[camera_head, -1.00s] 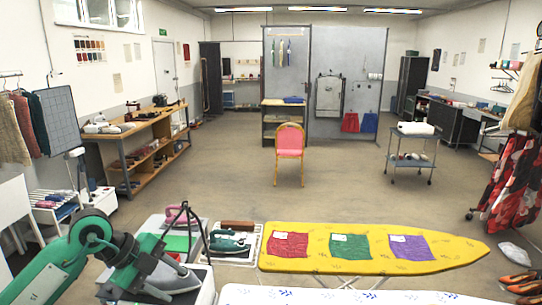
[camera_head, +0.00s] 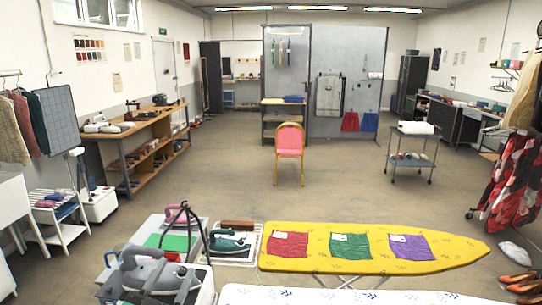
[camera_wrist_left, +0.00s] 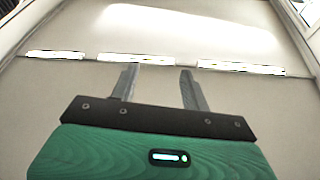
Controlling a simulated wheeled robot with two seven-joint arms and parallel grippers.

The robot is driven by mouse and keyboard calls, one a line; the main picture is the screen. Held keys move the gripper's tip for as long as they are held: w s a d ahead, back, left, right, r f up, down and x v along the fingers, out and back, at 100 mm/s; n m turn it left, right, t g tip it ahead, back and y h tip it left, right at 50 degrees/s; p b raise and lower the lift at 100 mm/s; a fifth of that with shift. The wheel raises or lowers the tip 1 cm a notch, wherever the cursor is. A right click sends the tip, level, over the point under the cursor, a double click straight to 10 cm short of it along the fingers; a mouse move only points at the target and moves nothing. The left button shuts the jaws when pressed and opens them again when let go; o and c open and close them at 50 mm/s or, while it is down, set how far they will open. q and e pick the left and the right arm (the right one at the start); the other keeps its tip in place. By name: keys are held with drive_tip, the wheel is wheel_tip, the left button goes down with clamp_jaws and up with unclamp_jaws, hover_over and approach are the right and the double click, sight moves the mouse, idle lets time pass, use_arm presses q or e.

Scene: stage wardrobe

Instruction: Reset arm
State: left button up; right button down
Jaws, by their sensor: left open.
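My left gripper (camera_wrist_left: 158,69) shows in the left wrist view, open, with two grey fingers apart and nothing between them. It points up at the pale ceiling with its bright lamps. In the head view neither of my arms shows. My right gripper is in neither view.
A yellow ironing board (camera_head: 454,252) bears a red cloth (camera_head: 288,245), a green cloth (camera_head: 350,247) and a purple cloth (camera_head: 410,247). A grey iron (camera_head: 150,272) and a teal iron (camera_head: 229,242) stand to its left. A pink chair (camera_head: 289,141) stands beyond, amid open floor.

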use_arm(q)
drive_tip(key=s+a+f+n+g+y, duration=0.3)
drive_tip(key=f+g+y, duration=0.1)
drive_tip(key=f, duration=0.4)
drive_tip(key=s+a+f+n+g+y, duration=0.2)
drive_tip(key=s+a+f+g+y, duration=0.15)
drive_tip(key=f, duration=0.55)
drive_tip(key=s+d+f+m+g+h, duration=0.1)
drive_tip(key=s+d+f+g, duration=0.1)
drive_tip(key=s+f+g, duration=0.6)
drive_tip(key=s+d+f+g+h, duration=0.1)
drive_tip(key=s+f+g, duration=0.25)
drive_tip(key=s, duration=0.85)
drive_tip(key=s+f+b+x, duration=0.1)
drive_tip(key=s+x, duration=0.2)
drive_tip(key=x, duration=0.8)
drive_tip(key=s+a+x, duration=0.1)
drive_tip(key=s+x, duration=0.1)
drive_tip(key=x, duration=1)
drive_tip(key=s+f+b+x, duration=0.1)
drive_tip(key=s+x, duration=0.2)
drive_tip(key=x, duration=0.8)
drive_tip(key=s+a+f+g+b, duration=0.1)
drive_tip(key=s+a+f, duration=0.2)
drive_tip(key=s+f, duration=1.6)
drive_tip(key=shift+f+m+g, duration=0.3)
drive_tip(key=shift+f, duration=0.05)
